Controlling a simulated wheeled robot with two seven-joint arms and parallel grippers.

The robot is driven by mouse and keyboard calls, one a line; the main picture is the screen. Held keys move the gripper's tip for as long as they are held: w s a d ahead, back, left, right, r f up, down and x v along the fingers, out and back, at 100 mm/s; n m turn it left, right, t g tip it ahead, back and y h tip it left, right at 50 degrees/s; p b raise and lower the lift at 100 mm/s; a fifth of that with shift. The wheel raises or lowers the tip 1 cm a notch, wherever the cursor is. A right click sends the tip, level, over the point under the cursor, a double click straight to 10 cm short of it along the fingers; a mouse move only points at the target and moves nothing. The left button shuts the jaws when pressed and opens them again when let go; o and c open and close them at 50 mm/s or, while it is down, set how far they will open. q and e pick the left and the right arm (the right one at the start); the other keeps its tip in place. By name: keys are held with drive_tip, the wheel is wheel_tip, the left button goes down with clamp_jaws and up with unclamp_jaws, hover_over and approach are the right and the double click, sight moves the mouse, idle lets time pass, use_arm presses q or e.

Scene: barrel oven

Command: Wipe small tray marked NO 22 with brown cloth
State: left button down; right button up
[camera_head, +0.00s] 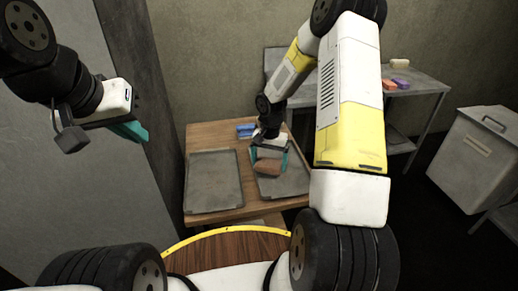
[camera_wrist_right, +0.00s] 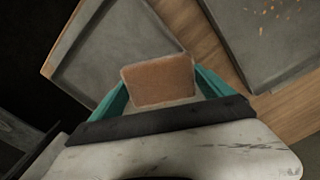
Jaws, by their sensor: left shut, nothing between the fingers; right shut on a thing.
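A brown cloth (camera_head: 269,167) is held between the teal fingers of my right gripper (camera_head: 269,157), over the right-hand grey tray (camera_head: 291,183). In the right wrist view the cloth (camera_wrist_right: 158,80) is a flat brown block between the fingers, with one tray (camera_wrist_right: 105,38) behind it. Whether the cloth touches the tray I cannot tell. A second grey tray (camera_head: 214,181) lies to the left on the table. In the wrist view a tray at the upper right (camera_wrist_right: 265,50) bears light specks. No NO 22 marking is readable. My left gripper (camera_head: 133,132) is shut and empty, away from the table.
The wooden table (camera_head: 212,134) holds both trays, with a blue item (camera_head: 245,130) at its back. A metal side table (camera_head: 425,83) at right carries orange (camera_head: 389,85), purple (camera_head: 401,83) and pale (camera_head: 400,63) blocks. A grey bin (camera_head: 470,155) stands far right.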

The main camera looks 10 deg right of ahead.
sight(292, 163)
drive_tip(key=shift+d+r, duration=0.1)
drive_tip(key=shift+d, duration=1.25)
drive_tip(key=shift+s+d+f, duration=0.1)
drive_tip(key=shift+d+f, duration=0.1)
drive_tip(key=shift+d, duration=1.55)
drive_tip(key=shift+d+f, duration=0.15)
drive_tip(key=shift+d, duration=1.6)
drive_tip(key=shift+w+f, duration=0.15)
drive_tip(key=shift+w, duration=0.8)
drive_tip(key=shift+w+a+f, duration=0.1)
drive_tip(key=shift+a+f, duration=0.05)
drive_tip(key=shift+a, duration=1.6)
drive_tip(key=shift+s+a+f, duration=0.1)
drive_tip(key=shift+a+f, duration=0.05)
drive_tip(key=shift+a, duration=1.65)
drive_tip(key=shift+w+a+f, duration=0.1)
drive_tip(key=shift+a+f, duration=0.05)
drive_tip(key=shift+a, duration=1.6)
drive_tip(key=shift+w+f, duration=0.1)
drive_tip(key=shift+w, duration=0.9)
drive_tip(key=shift+d, duration=1.85)
drive_tip(key=shift+s+d+f, duration=0.1)
drive_tip(key=shift+s+d, duration=0.05)
drive_tip(key=shift+d, duration=3.45)
